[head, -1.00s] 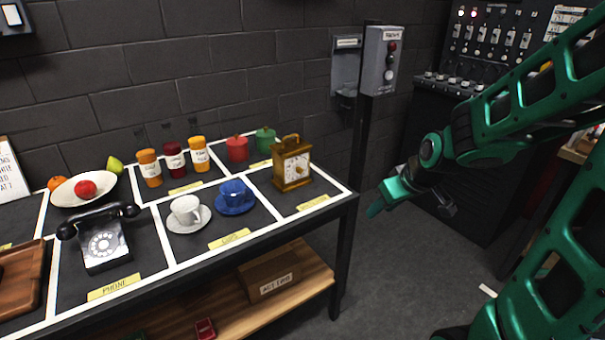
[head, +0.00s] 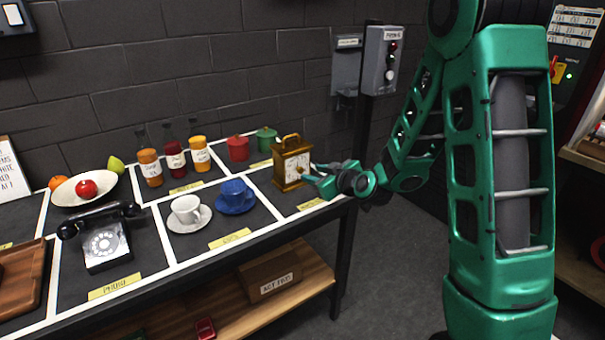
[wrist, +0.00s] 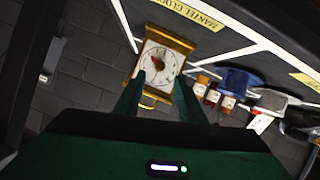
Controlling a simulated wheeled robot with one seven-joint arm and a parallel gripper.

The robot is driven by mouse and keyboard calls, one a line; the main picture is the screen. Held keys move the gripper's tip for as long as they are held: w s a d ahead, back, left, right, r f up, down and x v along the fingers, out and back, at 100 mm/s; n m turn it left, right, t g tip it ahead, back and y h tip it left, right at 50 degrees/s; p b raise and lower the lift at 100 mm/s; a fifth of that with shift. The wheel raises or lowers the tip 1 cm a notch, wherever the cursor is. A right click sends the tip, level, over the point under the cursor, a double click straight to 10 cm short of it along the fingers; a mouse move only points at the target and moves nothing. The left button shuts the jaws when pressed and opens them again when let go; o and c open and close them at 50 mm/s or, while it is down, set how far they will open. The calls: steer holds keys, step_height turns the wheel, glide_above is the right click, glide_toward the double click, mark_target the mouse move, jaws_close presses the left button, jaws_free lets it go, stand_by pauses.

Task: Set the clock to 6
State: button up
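The gold mantel clock (head: 282,168) stands upright in the last cell at the right end of the table. Its white dial faces front, and a carrying handle is on top. In the wrist view the clock (wrist: 146,86) appears roughly upside down, its dial seen past my fingers. A hand and a small red mark show on the dial, but the hour is too small to read. My gripper (head: 318,180) is just right of and in front of the dial.
A blue cup (head: 236,192) and a white cup (head: 186,207) on saucers stand left of the clock. Red and green canisters (head: 238,148) are behind. A black phone (head: 103,242) is farther left. A grey button box (head: 384,62) stands behind the table's right end.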

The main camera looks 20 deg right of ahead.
mark_target(302, 171)
steer(key=x, duration=0.7)
